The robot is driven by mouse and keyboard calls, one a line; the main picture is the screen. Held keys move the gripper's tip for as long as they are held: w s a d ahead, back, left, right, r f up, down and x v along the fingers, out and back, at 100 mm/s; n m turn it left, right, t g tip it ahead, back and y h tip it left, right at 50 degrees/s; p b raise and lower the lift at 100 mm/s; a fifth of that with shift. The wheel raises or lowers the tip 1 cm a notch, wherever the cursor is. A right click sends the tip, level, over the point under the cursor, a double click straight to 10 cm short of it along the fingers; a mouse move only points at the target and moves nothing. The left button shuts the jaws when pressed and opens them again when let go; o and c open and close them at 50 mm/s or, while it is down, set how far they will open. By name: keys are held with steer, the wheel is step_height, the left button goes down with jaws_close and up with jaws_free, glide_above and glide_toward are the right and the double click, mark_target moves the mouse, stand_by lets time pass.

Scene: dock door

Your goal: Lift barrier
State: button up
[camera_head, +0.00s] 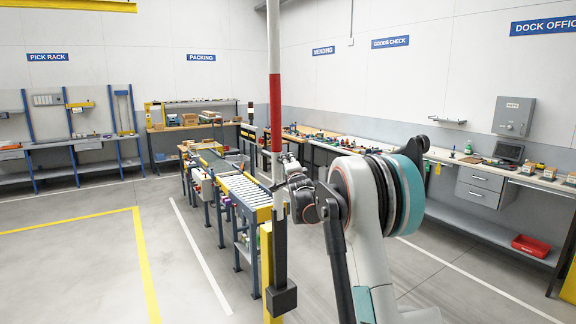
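The barrier arm (275,112) is a white pole with a red band, standing close to upright and running out of the top of the picture. Its lower end meets a dark bracket and block (282,299) beside a yellow post (267,268). My gripper (277,184) is at the lower part of the pole, just below the red band. Its fingers are small and dark there, and I cannot tell whether they touch or grip the pole. My arm hides what lies behind it on the right.
A roller conveyor (245,190) with items beside it stands behind the barrier. Workbenches line the back and right walls. A red tray (531,246) sits on a low shelf at right. The floor at left, with yellow and white lines, is clear.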

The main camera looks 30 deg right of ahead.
steer(key=shift+s+a, duration=0.1)
steer(key=v, duration=1.1)
steer(key=shift+s, duration=0.4)
steer(key=shift+a, duration=0.1)
steer(key=s+a+f+n+g+y+b, duration=0.15)
steer(key=s+a+n, duration=0.35)
steer(key=s+a, duration=0.5)
steer(key=s+a+f+n+g+y+b, duration=0.1)
steer(key=s+a+n+g+y, duration=0.3)
steer(key=s+a, duration=0.6)
steer(key=s+a+f+n+g+b, duration=0.1)
steer(key=s+a+f+n+b, duration=0.1)
steer(key=s+f, duration=0.4)
steer(key=s+a+f+n+g+b, duration=0.2)
steer(key=s+a+f+n, duration=0.3)
steer(key=s, duration=0.5)
steer(key=s+a+f+n+g+b, duration=0.2)
steer(key=s+a+f+n, duration=0.1)
steer(key=s+f, duration=0.5)
steer(key=shift+s+a+f+n+y, duration=0.25)
steer(key=shift+s+f+n+y, duration=0.15)
steer(key=shift+s+y, duration=0.1)
